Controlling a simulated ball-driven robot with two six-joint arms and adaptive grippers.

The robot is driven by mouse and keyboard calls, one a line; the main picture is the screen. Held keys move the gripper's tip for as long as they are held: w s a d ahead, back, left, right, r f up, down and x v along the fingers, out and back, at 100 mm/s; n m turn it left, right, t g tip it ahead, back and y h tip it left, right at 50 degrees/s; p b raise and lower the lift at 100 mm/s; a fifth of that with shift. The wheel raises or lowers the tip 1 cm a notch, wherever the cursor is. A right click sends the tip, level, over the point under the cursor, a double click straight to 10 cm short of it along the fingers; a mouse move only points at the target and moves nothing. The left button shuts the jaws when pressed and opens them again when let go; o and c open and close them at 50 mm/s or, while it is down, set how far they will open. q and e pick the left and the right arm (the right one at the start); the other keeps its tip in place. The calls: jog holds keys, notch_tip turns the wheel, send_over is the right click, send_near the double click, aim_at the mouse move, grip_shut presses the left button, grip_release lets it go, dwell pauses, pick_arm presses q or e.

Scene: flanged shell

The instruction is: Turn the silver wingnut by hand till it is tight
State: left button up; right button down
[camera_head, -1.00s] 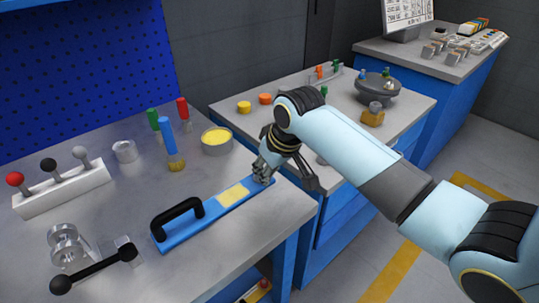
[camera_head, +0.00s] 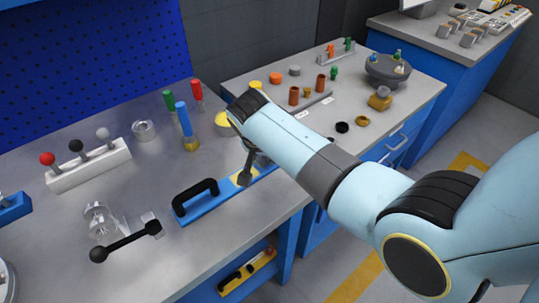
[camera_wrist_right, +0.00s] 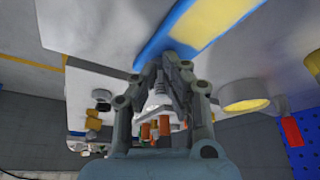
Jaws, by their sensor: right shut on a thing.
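A blue bar (camera_head: 203,209) with a black handle (camera_head: 195,198) and a yellow patch lies near the front edge of the workbench. My right gripper (camera_head: 246,175) is down at the bar's right end, mostly hidden by my own forearm in the head view. In the right wrist view the gripper (camera_wrist_right: 166,62) points at the end of the blue bar (camera_wrist_right: 160,45). A small silvery piece (camera_wrist_right: 157,98), apparently the silver wingnut, shows between its fingers, which are shut on it. I cannot make out its wings or how far it is seated. My left gripper is not in view.
A lever box (camera_head: 90,165), a silver ring (camera_head: 143,131) and upright red, green and blue-handled tools stand behind the bar. A clamp with a black lever (camera_head: 125,240) stands to its left. A second bench (camera_head: 420,98) holds a grey bowl (camera_head: 388,69).

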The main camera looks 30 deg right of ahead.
jog(key=m, duration=0.1)
jog(key=m+g+b, duration=0.1)
jog(key=m, duration=0.1)
jog(key=w+m+h, duration=0.1)
jog(key=shift+w+a+m+g+b, duration=0.1)
jog(key=shift+a+m+g+b, duration=0.2)
jog(key=shift+m+b, duration=0.1)
dwell(1.2)
jog(key=c, duration=1.5)
grip_release()
jog(key=shift+o, duration=0.2)
notch_tip(320, 180, up, 10)
